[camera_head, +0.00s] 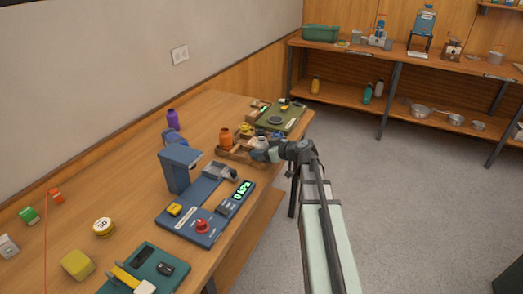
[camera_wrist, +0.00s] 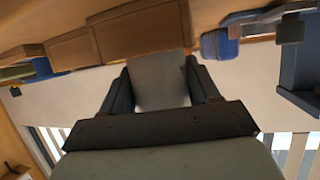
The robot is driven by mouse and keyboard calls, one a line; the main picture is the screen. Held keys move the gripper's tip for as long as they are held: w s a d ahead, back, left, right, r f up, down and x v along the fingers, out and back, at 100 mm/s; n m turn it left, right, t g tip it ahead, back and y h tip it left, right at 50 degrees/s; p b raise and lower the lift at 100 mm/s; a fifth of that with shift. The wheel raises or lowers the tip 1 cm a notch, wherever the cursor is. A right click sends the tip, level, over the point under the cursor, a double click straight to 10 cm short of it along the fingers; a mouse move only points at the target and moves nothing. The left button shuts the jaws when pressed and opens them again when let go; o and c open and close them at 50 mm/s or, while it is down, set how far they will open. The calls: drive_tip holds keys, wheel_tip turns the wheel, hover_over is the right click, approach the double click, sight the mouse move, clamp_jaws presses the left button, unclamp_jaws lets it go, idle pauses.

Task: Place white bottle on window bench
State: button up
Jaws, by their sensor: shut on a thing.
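My gripper (camera_head: 264,153) reaches over the near bench from its right edge, at the brown wooden tray. In the wrist view, my gripper (camera_wrist: 160,88) is shut on a plain pale thing (camera_wrist: 158,75), which I take for the white bottle. In the head view a whitish rounded top (camera_head: 262,141) shows just behind the fingers; its lower part is hidden. I cannot tell whether it touches the tray. No label shows which bench is the window bench.
The wooden tray (camera_head: 232,153) holds an orange jar (camera_head: 226,137). A blue device (camera_head: 205,207) stands nearer on the bench, a green board (camera_head: 281,118) beyond the tray. The far bench (camera_head: 440,66) carries several items. Open grey floor (camera_head: 420,190) lies right of my arm.

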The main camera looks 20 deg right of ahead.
drive_tip(key=o, duration=1.4)
drive_tip(key=shift+c, duration=0.2)
drive_tip(key=v, duration=1.3)
drive_tip(key=shift+s+d, duration=0.15)
drive_tip(key=shift+s, duration=0.15)
